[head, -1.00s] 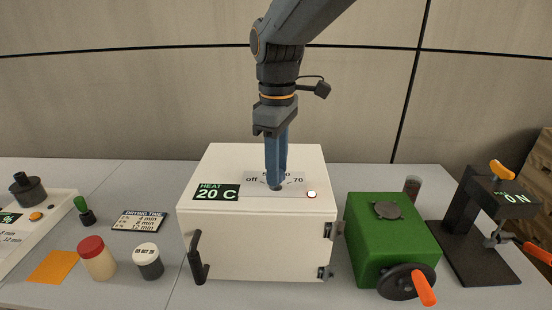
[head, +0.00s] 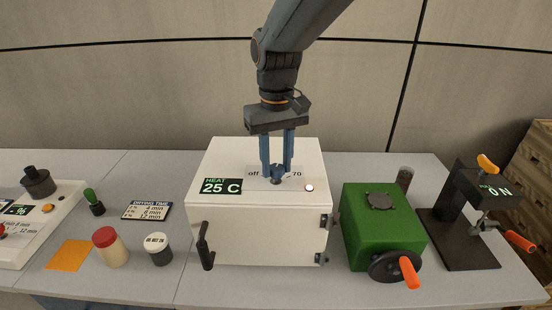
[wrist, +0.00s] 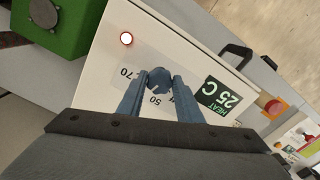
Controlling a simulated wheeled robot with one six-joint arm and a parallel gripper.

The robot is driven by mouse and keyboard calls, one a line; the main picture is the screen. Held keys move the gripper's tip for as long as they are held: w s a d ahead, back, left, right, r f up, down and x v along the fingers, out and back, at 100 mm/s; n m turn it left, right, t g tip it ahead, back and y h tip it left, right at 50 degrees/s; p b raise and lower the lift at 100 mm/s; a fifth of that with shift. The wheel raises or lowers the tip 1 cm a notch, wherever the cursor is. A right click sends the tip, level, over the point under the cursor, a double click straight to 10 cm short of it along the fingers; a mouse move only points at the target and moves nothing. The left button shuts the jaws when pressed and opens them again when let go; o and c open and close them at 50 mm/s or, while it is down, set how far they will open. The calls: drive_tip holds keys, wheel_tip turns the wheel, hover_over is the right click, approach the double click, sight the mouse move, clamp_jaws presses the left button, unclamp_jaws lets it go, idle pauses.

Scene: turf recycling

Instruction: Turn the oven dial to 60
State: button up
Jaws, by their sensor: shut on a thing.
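The white oven (head: 260,242) stands in the middle of the table, its door handle at the front left. Its dial (head: 277,173) is a blue-grey knob on top, on a plate marked off to 70; the dial also shows in the wrist view (wrist: 159,80). My gripper (head: 277,170) points down and is shut on the dial, one blue finger on each side. In the wrist view, 50 and 70 are readable near the fingers; other marks are partly hidden. The heat display (head: 221,186) reads 25 C. A round lamp (head: 309,188) glows white with a red rim.
A green machine (head: 383,235) with an orange-handled wheel stands close to the oven's right. A black press (head: 455,225) reading 0 N is farther right. Jars, a drying time sign (head: 147,210) and an orange sheet (head: 70,255) lie left.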

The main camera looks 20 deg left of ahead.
sight(276, 169)
drive_tip(key=shift+m, duration=0.5)
drive_tip(key=o, duration=1)
drive_tip(key=shift+o, duration=0.2)
drive_tip(key=shift+r, duration=0.1)
wheel_tip(276, 169, up, 8)
drive_tip(key=shift+f+b, duration=0.15)
drive_tip(key=shift+b, duration=0.85)
drive_tip(key=shift+s+a, duration=0.1)
